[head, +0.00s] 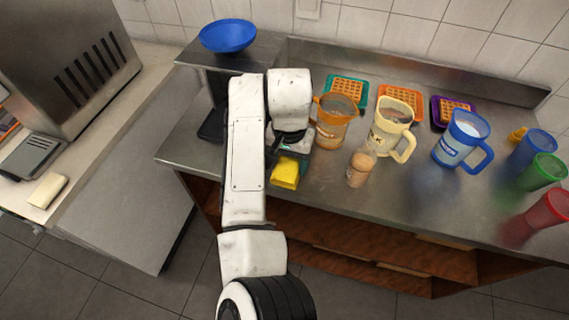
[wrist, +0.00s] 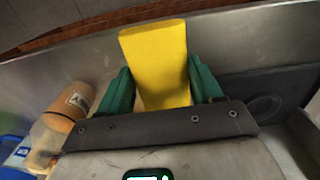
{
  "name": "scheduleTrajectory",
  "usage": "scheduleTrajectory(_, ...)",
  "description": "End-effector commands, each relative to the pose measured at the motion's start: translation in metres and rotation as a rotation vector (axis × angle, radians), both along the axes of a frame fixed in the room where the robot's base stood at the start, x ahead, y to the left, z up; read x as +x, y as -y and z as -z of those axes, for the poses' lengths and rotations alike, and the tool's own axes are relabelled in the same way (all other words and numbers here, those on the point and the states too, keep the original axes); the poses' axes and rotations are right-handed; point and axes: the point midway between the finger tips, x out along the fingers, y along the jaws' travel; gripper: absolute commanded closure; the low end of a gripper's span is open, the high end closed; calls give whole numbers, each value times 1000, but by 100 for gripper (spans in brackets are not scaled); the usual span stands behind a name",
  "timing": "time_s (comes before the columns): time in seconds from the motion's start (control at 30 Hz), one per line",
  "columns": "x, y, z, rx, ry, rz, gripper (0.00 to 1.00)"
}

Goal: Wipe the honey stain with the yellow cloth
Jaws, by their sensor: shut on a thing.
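The yellow cloth (head: 285,173) looks like a thick block and sits in my gripper (head: 288,160) at the front left of the steel counter. In the wrist view the cloth (wrist: 155,50) stands between the two green fingers of my gripper (wrist: 158,76), one on each side, so my gripper is shut on it. I cannot tell whether the cloth touches the counter. I cannot make out a honey stain in either view; my arm hides part of the counter's left side.
An orange mug (head: 335,125), a cream mug (head: 390,125) and a small jar (head: 359,169) stand right of my gripper. A blue mug (head: 461,140) and coloured cups are farther right. Waffles on trays (head: 346,88) line the back. A blue bowl (head: 228,36) is back left.

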Motion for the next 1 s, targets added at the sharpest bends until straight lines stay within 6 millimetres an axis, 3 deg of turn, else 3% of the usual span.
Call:
scheduleTrajectory(0.03,2,2,-10,0,0,0,64)
scheduleTrajectory(0.3,7,9,-29,0,-1,0,64)
scheduleTrajectory(1.0,8,10,-29,0,0,1,64)
